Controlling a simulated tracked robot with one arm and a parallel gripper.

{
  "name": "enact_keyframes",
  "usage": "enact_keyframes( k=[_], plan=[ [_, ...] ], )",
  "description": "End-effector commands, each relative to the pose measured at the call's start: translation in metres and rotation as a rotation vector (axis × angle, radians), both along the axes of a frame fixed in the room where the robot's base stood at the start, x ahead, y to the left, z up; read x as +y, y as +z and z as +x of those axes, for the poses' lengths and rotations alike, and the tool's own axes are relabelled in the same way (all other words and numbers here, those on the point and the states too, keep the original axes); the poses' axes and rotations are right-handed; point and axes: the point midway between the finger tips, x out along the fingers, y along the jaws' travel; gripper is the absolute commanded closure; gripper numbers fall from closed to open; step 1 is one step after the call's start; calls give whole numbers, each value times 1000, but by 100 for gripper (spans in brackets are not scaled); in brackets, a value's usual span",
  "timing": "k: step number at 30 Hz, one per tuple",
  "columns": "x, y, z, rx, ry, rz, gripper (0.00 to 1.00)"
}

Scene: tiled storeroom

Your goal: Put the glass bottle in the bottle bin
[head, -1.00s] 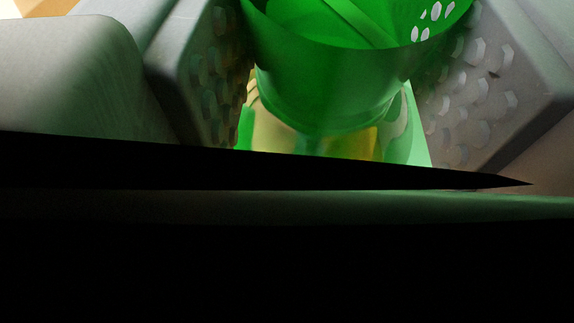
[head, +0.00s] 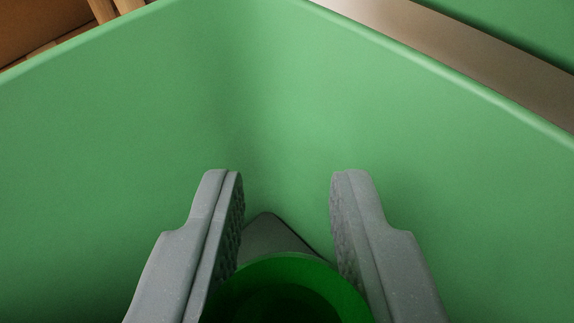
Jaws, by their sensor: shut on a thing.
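The green glass bottle (head: 290,264) shows at the bottom middle, between the two grey fingers of my gripper (head: 287,182). Only its round green upper part is in view; the rest is cut off by the picture's edge. My gripper is shut on the bottle. A large green bin (head: 265,80) fills most of the view. The gripper and bottle are seen against its inner walls, facing a corner. I cannot tell how far above the bin's floor the bottle is.
The bin's rim runs along the top left and down the right side. Beyond it at the top right is a greyish-brown strip and another green surface (head: 525,25). Wooden legs (head: 118,8) show at the top left. A dark grey patch (head: 268,235) lies beyond the bottle.

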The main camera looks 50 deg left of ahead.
Motion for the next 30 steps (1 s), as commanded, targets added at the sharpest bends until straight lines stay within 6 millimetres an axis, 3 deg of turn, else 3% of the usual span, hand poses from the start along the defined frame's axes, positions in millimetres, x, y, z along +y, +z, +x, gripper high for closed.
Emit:
enact_keyframes(
  k=[8, 11, 21, 22, 23, 30],
  plan=[
    [25, -2, 20, -1, -1, 1, 100],
    [25, -14, 19, 2, 0, -2, 100],
    [24, -14, 20, 2, -1, -1, 100],
    [24, -14, 20, 2, -1, -1, 72],
    [24, -14, 20, 2, -1, -1, 66],
    [23, -14, 20, 1, -2, -1, 66]
  ],
)
